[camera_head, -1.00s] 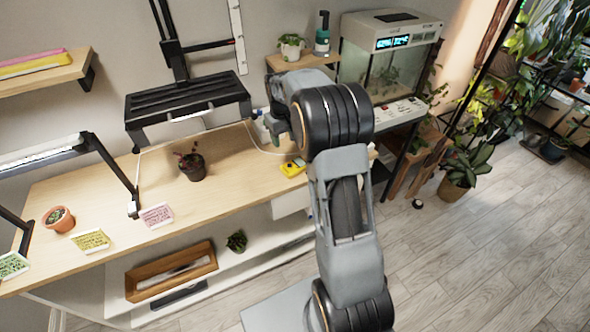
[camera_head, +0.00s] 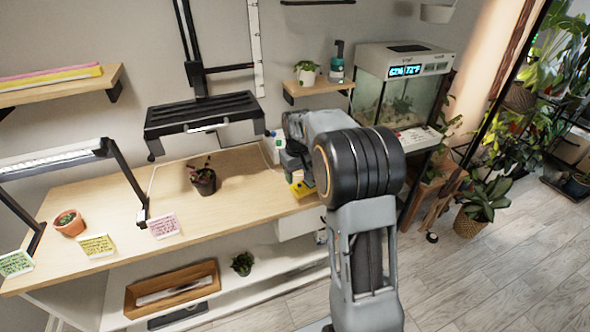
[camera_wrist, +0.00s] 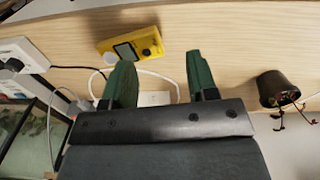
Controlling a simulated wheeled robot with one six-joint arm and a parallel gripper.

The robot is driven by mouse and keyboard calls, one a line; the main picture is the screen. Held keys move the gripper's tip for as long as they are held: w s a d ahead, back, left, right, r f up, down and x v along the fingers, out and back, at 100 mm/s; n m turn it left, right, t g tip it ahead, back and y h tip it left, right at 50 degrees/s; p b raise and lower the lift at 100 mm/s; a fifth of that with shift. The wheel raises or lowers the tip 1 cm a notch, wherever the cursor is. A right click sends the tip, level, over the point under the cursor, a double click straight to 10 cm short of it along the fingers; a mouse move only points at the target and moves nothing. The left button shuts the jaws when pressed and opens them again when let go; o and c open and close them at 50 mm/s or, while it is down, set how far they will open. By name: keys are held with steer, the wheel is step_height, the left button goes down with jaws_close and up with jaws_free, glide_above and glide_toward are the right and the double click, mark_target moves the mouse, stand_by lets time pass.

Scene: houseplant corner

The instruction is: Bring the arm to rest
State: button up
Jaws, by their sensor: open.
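My gripper (camera_wrist: 160,78) is open in the wrist view, with its two green fingers apart and nothing between them. Bench top and a white cable show beyond the fingers. The yellow meter (camera_wrist: 131,45) lies on the bench beyond the left finger. In the head view my arm rises at right of centre and bends toward the bench. My gripper is mostly hidden there behind the arm, close to the yellow meter (camera_head: 302,189).
A dark pot with a reddish plant (camera_head: 203,180) stands on the bench (camera_head: 130,200), left of my arm. A black lamp frame (camera_head: 203,115) is behind it. A glass terrarium (camera_head: 397,85) stands right of the arm. Open floor (camera_head: 500,270) lies at right.

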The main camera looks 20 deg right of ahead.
steer(key=s+a+r+t, duration=0.1)
steer(key=s+a+r, duration=0.2)
steer(key=s, duration=0.8)
steer(key=s+a+r+t+p, duration=0.1)
steer(key=s+a, duration=0.4)
steer(key=s, duration=0.6)
step_height(320, 180, up, 2)
steer(key=shift+s+a+r+m+t, duration=0.15)
steer(key=shift+s+m+t, duration=0.25)
steer(key=shift+t, duration=0.2)
steer(key=shift+c, duration=0.4)
